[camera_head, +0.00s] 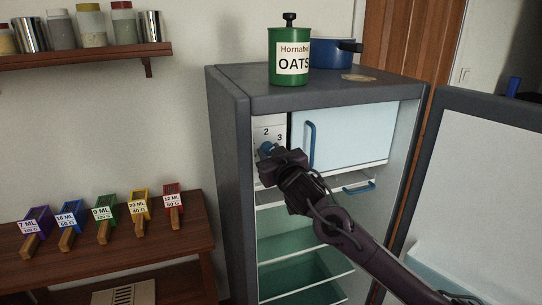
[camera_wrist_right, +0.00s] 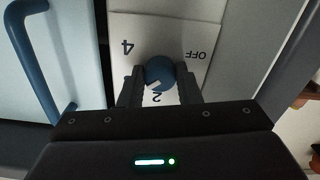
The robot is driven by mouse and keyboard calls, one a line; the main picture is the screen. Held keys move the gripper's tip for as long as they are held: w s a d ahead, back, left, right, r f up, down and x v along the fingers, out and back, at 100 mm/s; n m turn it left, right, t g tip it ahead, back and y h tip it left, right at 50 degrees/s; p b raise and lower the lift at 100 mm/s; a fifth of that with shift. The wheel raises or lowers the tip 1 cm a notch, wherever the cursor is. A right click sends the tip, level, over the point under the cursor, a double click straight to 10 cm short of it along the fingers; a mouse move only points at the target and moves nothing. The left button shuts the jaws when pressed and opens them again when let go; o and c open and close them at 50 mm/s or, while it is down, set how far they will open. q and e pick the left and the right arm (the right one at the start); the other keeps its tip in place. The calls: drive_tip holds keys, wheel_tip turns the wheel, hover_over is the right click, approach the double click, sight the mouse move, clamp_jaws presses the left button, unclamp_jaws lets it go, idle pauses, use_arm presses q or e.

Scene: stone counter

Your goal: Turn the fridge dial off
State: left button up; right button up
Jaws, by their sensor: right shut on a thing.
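The fridge (camera_head: 228,175) stands open, with a white dial panel (camera_head: 283,128) at the upper left of its inside. The blue dial (camera_head: 266,148) is mostly hidden by my right gripper (camera_head: 268,155) in the head view. In the right wrist view the dial (camera_wrist_right: 159,72) sits between the two fingers of my right gripper (camera_wrist_right: 160,88), which is shut on it. The panel there shows 4, 2 and OFF, upside down. A pale mark on the dial's edge lies near the 2. My left gripper is not in view.
A blue-handled inner compartment door (camera_head: 355,132) is right beside the panel. The open fridge door (camera_head: 478,180) stands at the right. A green oats tin (camera_head: 289,55) and blue pot (camera_head: 332,52) are on the fridge top. Several coloured scoops stand on the wooden table (camera_head: 130,250).

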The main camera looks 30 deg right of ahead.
drive_tip(key=n+b, duration=1.1)
drive_tip(key=n, duration=1)
drive_tip(key=shift+n, duration=0.5)
drive_tip(key=o, duration=1)
drive_tip(key=shift+r, duration=0.1)
drive_tip(key=shift+b+v, duration=1.25)
drive_tip(key=shift+v, duration=2.65)
drive_tip(key=shift+d, duration=0.1)
